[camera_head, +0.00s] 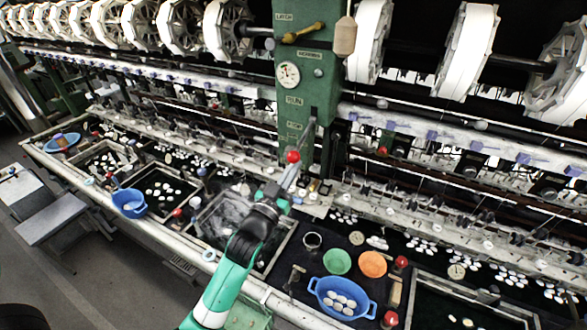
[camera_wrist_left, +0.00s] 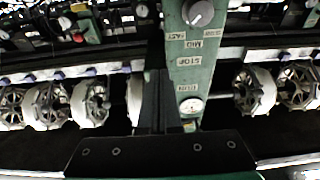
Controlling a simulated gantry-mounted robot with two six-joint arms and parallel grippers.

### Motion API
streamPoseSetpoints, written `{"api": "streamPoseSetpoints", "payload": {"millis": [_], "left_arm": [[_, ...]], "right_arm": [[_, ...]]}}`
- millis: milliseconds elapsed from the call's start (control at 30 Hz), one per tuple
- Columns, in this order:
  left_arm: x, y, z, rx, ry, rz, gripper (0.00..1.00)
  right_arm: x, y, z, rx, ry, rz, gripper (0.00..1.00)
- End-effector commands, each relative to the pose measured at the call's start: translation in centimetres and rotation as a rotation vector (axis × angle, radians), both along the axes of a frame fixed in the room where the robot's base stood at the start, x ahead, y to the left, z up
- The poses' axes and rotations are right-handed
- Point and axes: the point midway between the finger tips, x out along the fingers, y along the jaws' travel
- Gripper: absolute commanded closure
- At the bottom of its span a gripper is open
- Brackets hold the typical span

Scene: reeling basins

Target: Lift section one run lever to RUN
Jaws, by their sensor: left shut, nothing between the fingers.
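The green control post (camera_head: 300,75) carries a RUN label above what looks like a STOP label. A lever with a red ball knob (camera_head: 293,157) slopes down and outward from a slot in the post, its knob low, below both labels. My left gripper (camera_head: 290,177) is just below the knob, its fingers shut and empty; I cannot tell whether they touch it. In the left wrist view the shut gripper fingers (camera_wrist_left: 155,100) stand in front of the post (camera_wrist_left: 195,75), which shows upside down with a STOP label and a gauge. The knob does not show there.
A brass latch handle (camera_head: 303,33) and a hanging wooden tag (camera_head: 344,36) are higher on the post. White reels (camera_head: 468,50) flank it. Below are basins, a blue colander (camera_head: 342,297), a green bowl (camera_head: 337,261) and an orange bowl (camera_head: 372,264).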

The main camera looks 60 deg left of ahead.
Motion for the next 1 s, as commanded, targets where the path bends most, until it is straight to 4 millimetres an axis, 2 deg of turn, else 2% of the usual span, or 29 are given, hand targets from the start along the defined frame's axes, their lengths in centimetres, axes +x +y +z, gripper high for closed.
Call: {"api": "streamPoseSetpoints", "payload": {"millis": [100,467,1000], "left_arm": [[0.0,0.0,0.7,0.001,-0.001,0.0,1.0],[0.0,0.0,0.8,0.001,-0.001,0.0,1.0],[-0.7,-0.5,4.3,0.001,-0.001,0.0,1.0]], "right_arm": [[0.0,0.0,0.6,0.0,0.0,0.0,0.5],[0.0,0.0,0.6,0.0,0.0,0.0,0.5],[0.0,0.0,3.9,0.0,0.0,0.0,0.5]]}}
